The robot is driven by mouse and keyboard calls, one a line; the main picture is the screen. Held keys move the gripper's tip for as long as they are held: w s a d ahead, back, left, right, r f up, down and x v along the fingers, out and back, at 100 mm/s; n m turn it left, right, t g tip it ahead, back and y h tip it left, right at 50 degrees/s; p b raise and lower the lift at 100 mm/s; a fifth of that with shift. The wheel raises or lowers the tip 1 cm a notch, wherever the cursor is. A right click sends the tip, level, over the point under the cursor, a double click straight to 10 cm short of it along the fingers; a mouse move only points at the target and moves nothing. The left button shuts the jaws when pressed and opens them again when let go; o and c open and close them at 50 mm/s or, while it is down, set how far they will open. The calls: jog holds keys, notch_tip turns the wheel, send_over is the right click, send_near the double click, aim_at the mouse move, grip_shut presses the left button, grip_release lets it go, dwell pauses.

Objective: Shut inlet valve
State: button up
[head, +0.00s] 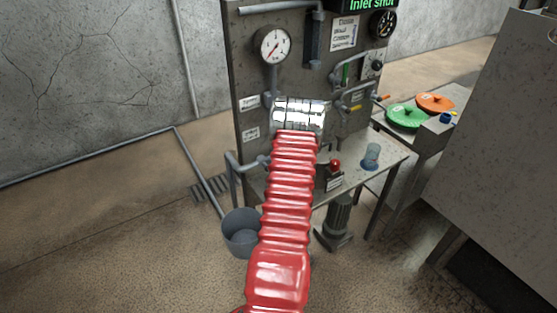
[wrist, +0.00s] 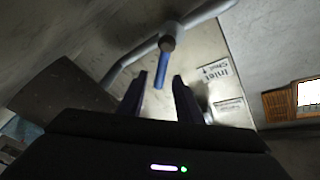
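The inlet valve's blue lever (wrist: 160,70) shows in the wrist view, extending from a round hub on a grey pipe (wrist: 138,55). My gripper (wrist: 158,77) is open, its two dark fingers apart, with the lever's end between or just beyond the fingertips. I cannot tell whether either finger touches it. A label reading "Inlet" and "Shut" with an arrow (wrist: 215,72) is beside it. In the head view my red arm and silver wrist hide the gripper and lever. The display (head: 372,4) at the top reads "Inlet shut" in green.
A small table (head: 385,165) holds a red button (head: 335,164) and a glass (head: 371,155). A bucket (head: 240,235) stands on the floor left of my arm.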

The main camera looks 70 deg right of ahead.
jog(key=v, duration=0.9)
jog(key=shift+f, duration=0.1)
